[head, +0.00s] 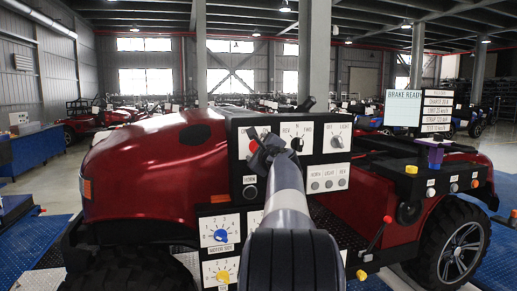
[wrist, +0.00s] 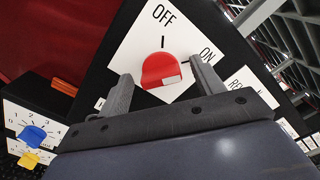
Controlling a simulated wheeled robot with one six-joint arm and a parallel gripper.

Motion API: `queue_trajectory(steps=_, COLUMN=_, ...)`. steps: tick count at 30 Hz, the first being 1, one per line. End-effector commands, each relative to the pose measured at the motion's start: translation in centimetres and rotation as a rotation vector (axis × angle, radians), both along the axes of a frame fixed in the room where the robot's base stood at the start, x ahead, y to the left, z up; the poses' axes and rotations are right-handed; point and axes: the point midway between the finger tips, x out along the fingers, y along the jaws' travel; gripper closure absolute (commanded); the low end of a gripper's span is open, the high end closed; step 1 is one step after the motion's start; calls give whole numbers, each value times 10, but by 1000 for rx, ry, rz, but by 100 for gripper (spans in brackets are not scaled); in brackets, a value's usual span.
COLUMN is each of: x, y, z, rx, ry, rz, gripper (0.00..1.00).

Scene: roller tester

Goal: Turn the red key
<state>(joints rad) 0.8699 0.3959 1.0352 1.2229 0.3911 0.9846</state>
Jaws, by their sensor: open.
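The red key (wrist: 160,69) is a rounded red knob on a white plate (wrist: 135,52) marked OFF and ON. A black line on the plate stands above the key, near OFF; a pale patch is on the key's lower right. My gripper (wrist: 161,72) is open, with one finger on the left of the key and one on the right. A gap shows on both sides; I cannot tell how deep the fingers reach. In the head view, a bit of the red key (head: 252,146) shows at the left of my gripper (head: 262,147), which hides most of its plate.
The black panel (head: 240,184) also bears a REV/FWD switch and an OFF/LIGHT knob (head: 337,142) to the right. A blue knob (head: 220,236) and a yellow knob (head: 222,276) sit below. A red lever (head: 378,233) stands at right. A screen (head: 404,108) reads BRAKE READY.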

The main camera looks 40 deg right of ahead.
Motion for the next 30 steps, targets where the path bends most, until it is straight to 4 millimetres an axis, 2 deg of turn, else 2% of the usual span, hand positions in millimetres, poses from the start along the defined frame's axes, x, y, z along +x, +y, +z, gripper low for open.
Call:
queue_trajectory(steps=2, x=0, y=0, z=0, rx=0, ry=0, rz=0, gripper=38)
queue_trajectory(steps=18, x=0, y=0, z=0, rx=0, ry=0, rz=0, gripper=81)
queue_trajectory(steps=30, x=0, y=0, z=-2, rx=-78, ry=43, rz=0, gripper=81)
